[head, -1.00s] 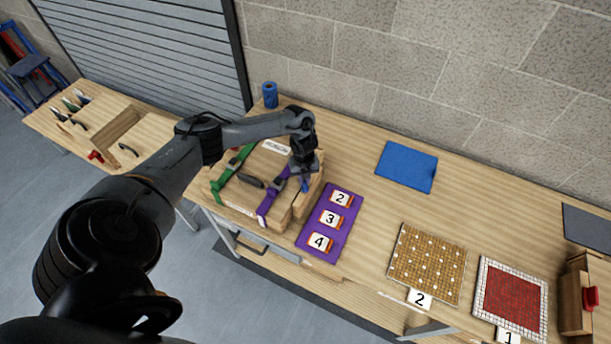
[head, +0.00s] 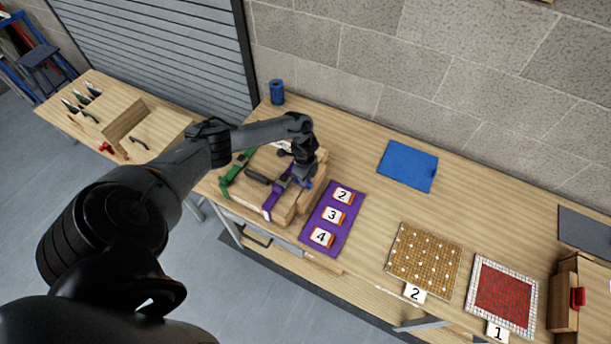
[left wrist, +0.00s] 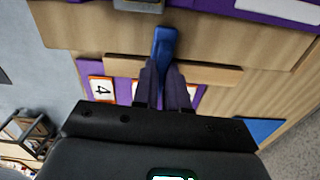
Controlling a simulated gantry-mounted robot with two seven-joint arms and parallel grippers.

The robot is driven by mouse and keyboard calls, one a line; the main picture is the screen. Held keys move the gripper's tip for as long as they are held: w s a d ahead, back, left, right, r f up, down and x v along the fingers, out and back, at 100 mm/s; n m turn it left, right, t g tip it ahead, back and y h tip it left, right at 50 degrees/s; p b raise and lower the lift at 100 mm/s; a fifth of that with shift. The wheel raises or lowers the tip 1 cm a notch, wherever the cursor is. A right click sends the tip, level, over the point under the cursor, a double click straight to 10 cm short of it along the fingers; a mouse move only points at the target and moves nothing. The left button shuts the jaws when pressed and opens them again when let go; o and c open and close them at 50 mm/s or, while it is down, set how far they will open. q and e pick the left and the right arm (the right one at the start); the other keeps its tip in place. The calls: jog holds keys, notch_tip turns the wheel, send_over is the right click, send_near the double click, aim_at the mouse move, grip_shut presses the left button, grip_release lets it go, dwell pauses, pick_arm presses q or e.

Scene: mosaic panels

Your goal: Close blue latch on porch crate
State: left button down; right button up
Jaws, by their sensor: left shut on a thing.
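The porch crate (head: 283,211) is a wooden box on the workbench with a green strap (head: 236,172) and a purple strap (head: 275,197) over its lid. The blue latch (left wrist: 165,42) is a small blue lever on the crate's right side; a bit of it shows in the head view (head: 307,184) beneath my gripper. My left gripper (left wrist: 163,72) is shut on the near end of the blue latch. In the head view the left gripper (head: 304,178) is at the crate's right edge and partly hides the latch. My right gripper is not in view.
A purple mat (head: 318,221) with numbered cards lies just right of the crate. A blue panel (head: 408,166) lies farther right, and two mosaic panels (head: 425,262) (head: 502,295) lie near the front. A blue roll (head: 277,92) stands behind the crate.

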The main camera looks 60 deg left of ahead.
pick_arm(q)
jog(key=shift+n, duration=0.5)
jog(key=c, duration=1.2)
grip_release()
jog(key=shift+o, duration=0.2)
notch_tip(320, 180, up, 11)
jog(key=b, duration=0.1)
jog(key=shift+f, duration=0.1)
